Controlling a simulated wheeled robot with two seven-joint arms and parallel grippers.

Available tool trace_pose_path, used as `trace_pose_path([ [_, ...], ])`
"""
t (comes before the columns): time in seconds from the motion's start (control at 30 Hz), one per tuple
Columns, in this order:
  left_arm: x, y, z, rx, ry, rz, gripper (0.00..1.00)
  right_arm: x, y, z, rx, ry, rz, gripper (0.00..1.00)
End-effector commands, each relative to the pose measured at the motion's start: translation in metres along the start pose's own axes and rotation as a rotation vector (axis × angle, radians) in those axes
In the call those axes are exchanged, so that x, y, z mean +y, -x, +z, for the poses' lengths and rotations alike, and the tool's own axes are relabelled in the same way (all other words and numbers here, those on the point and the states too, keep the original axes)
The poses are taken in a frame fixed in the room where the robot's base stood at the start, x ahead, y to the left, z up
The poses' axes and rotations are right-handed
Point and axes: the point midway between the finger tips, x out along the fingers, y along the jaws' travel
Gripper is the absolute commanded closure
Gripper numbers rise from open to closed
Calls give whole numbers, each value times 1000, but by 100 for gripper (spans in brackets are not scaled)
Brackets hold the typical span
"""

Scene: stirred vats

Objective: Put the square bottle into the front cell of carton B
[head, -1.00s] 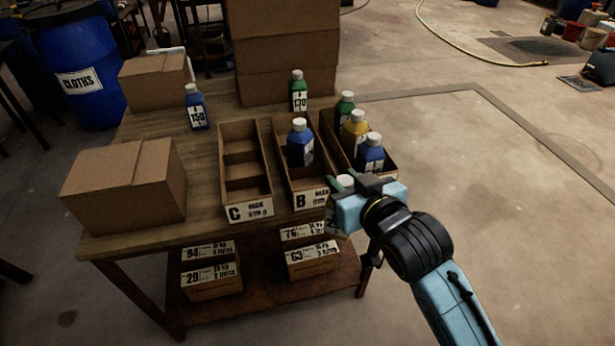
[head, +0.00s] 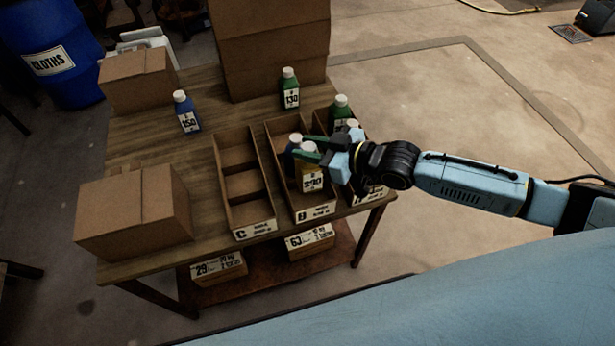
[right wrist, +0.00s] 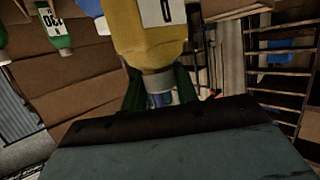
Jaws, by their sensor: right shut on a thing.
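A yellow square bottle (head: 311,175) with a white cap and a label hangs upright at the front part of carton B (head: 316,213). I cannot tell whether its base is below the carton's rim. My right gripper (head: 312,148) is shut on it near the cap. The right wrist view shows the green fingers (right wrist: 158,90) at the neck of the yellow bottle (right wrist: 148,38). Carton B also holds a blue bottle (head: 292,147) just behind, partly hidden by the held one. My left gripper is not in view.
Carton C (head: 254,231) stands empty to the left. The carton on the right (head: 368,194) holds a green bottle (head: 340,106) and others hidden by my gripper. A blue bottle (head: 188,115) and a green bottle (head: 290,92) stand behind. Closed boxes (head: 135,212) occupy the table's left.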

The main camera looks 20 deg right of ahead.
Motion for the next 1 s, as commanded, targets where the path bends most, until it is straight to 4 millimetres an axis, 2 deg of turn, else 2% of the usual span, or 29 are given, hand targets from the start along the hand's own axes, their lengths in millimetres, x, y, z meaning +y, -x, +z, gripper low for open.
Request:
trace_pose_path([
  [0.03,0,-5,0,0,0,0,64,0,-5,12,1,-1,0,100],
  [0.1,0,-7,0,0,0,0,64,-1,-9,24,2,-1,-1,100],
  [0.27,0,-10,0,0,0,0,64,0,-13,38,3,0,0,100],
  [0.5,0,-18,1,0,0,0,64,0,-23,69,2,0,0,100],
  [0.93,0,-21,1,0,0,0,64,-1,-25,76,4,1,-1,100],
  [0.97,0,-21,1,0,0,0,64,-1,-25,77,1,0,-1,69],
  [1.0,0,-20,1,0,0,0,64,-1,-24,77,1,0,-1,64],
])
